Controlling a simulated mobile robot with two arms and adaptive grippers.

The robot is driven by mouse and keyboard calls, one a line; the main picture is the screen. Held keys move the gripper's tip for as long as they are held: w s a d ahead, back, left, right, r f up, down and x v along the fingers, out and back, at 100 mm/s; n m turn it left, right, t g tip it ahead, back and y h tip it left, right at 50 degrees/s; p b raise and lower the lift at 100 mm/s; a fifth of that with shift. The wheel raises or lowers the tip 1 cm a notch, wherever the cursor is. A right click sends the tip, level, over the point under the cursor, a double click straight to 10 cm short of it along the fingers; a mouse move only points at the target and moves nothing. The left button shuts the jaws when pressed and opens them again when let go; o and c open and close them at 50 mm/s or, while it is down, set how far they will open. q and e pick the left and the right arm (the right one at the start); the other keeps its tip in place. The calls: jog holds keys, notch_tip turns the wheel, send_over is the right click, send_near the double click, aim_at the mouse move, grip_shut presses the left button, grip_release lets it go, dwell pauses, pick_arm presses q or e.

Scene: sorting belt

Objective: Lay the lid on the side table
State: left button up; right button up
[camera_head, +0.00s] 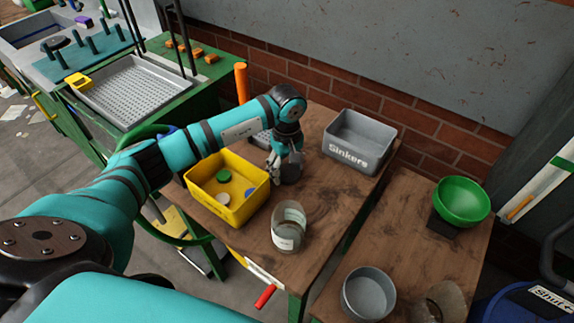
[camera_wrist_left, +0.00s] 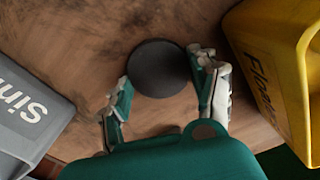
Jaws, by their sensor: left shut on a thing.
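A dark grey round lid (camera_head: 291,174) is between the fingers of my left gripper (camera_head: 286,166), over the wooden table between the yellow bin and the grey bin. In the left wrist view the lid (camera_wrist_left: 158,68) lies flat between the fingertips of my left gripper (camera_wrist_left: 162,76), which is shut on it. I cannot tell whether the lid touches the wood. An open glass jar (camera_head: 289,226) stands nearer on the same table. A second wooden table (camera_head: 412,215), perhaps the side table, stands to the right across a gap. My right gripper is not in view.
The yellow bin (camera_head: 227,213) holds several small discs. The grey "Sinkers" bin (camera_head: 343,159) stands at the back right. The right table carries a green bowl (camera_head: 462,201), a grey round pan (camera_head: 368,294) and a glass vessel (camera_head: 446,301), with bare wood between them.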

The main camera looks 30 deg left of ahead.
aim_at(287, 171)
pick_arm(q)
jog(key=o, duration=0.6)
jog(key=shift+o, duration=0.2)
jog(key=shift+r, duration=0.15)
jog(key=shift+w+r, duration=0.1)
jog(key=shift+r, duration=0.2)
notch_tip(287, 171, up, 11)
jog(key=b, duration=0.2)
jog(key=shift+r, duration=0.15)
